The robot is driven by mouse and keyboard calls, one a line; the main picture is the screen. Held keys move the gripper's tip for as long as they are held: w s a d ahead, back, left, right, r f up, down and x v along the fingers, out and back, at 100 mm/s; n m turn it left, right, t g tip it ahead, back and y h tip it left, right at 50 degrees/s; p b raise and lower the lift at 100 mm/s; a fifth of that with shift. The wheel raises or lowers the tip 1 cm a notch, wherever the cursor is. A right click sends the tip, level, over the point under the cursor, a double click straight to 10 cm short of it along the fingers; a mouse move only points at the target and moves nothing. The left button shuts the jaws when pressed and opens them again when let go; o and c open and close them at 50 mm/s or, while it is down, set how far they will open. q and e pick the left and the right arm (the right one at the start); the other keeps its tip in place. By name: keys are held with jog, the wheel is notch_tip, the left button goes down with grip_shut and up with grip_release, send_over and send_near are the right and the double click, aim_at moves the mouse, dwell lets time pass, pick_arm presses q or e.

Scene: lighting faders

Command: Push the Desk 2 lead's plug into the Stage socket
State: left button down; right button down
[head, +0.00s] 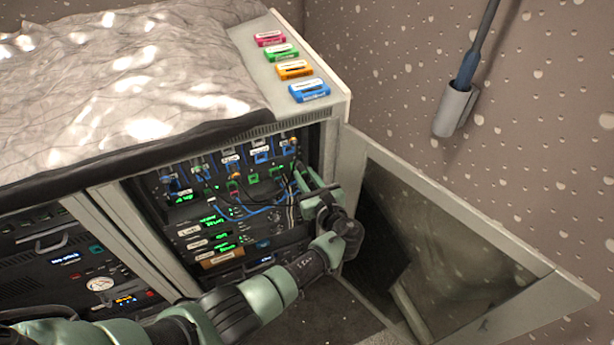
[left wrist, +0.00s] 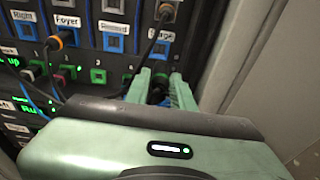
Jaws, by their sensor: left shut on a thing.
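My left gripper (head: 303,180) reaches into the open rack at the right end of its socket rows. In the left wrist view its two pale green fingers (left wrist: 165,88) are shut on a dark plug (left wrist: 158,88), mostly hidden between them. It is in front of the lower, green socket row; I cannot tell whether it is seated there. The plug's lead name is not readable. Above the fingers is an empty-looking blue socket (left wrist: 159,49) under a white label (left wrist: 164,36). A black cable crosses that label, so I cannot read it surely as Stage. My right gripper is not in view.
Blue sockets labelled Right (left wrist: 26,29) and Record (left wrist: 113,43) are nearby. An orange-collared plug (left wrist: 64,39) sits under Foyer. Black and blue leads hang across the rack. The open cabinet door (head: 450,220) stands right of my arm. Coloured blocks (head: 295,69) lie on the cabinet top.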

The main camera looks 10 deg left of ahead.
aim_at(298, 164)
pick_arm(q)
jog(key=shift+w+a+r, duration=0.1)
jog(key=shift+w+a, duration=0.05)
jog(key=shift+a, duration=0.25)
dwell(0.4)
jog(key=shift+r+b+x, duration=0.25)
jog(key=shift+b+x, duration=0.3)
jog(key=shift+x, duration=0.8)
jog(key=shift+r+b+x, duration=0.2)
jog(key=shift+b+x, duration=0.3)
jog(key=shift+x, duration=0.9)
dwell(4.4)
